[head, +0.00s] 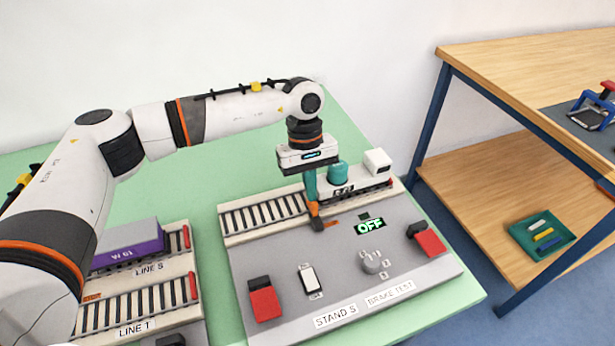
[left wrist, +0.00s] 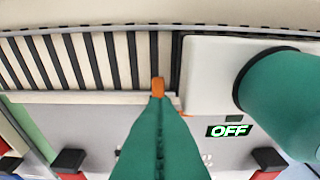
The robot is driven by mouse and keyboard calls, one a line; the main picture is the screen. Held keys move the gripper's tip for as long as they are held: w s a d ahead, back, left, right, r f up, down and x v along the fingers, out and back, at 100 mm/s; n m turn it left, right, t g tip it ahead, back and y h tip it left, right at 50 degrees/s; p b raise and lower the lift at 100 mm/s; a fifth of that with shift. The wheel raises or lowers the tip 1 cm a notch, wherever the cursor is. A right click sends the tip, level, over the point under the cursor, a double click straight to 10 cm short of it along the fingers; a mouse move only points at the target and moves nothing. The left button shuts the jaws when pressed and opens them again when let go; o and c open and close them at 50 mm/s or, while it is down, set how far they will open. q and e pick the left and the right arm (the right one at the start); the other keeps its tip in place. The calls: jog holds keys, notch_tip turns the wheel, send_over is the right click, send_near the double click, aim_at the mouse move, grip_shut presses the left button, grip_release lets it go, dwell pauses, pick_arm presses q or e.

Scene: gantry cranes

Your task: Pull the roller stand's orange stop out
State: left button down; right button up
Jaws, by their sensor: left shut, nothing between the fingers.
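The roller stand labelled STAND S (head: 262,216) has a row of dark rollers along its back, also seen in the left wrist view (left wrist: 85,60). An orange piece, which looks like the stop (left wrist: 157,86), shows at the roller row's front edge in the left wrist view. In the head view, orange (head: 314,210) shows just below the teal fingers. My left gripper (head: 311,196) points down there, its fingers shut and empty. In the left wrist view its fingertips (left wrist: 158,104) overlap the stop's near end; I cannot tell whether they touch. My right gripper is out of view.
A teal cylinder (head: 337,174) on a white housing stands close right of the gripper. The panel has an OFF display (head: 369,226), a knob (head: 371,262) and red blocks (head: 264,301). A purple-and-grey W 61 block (head: 128,247) sits on the left tracks.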

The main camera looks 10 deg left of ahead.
aim_at(317, 205)
pick_arm(q)
jog(key=shift+s+d+f, duration=0.1)
jog(key=shift+s+d, duration=0.15)
jog(key=shift+s, duration=0.15)
jog(key=shift+s+d+b, duration=0.4)
jog(key=shift+s+d, duration=0.3)
jog(key=shift+s, duration=0.35)
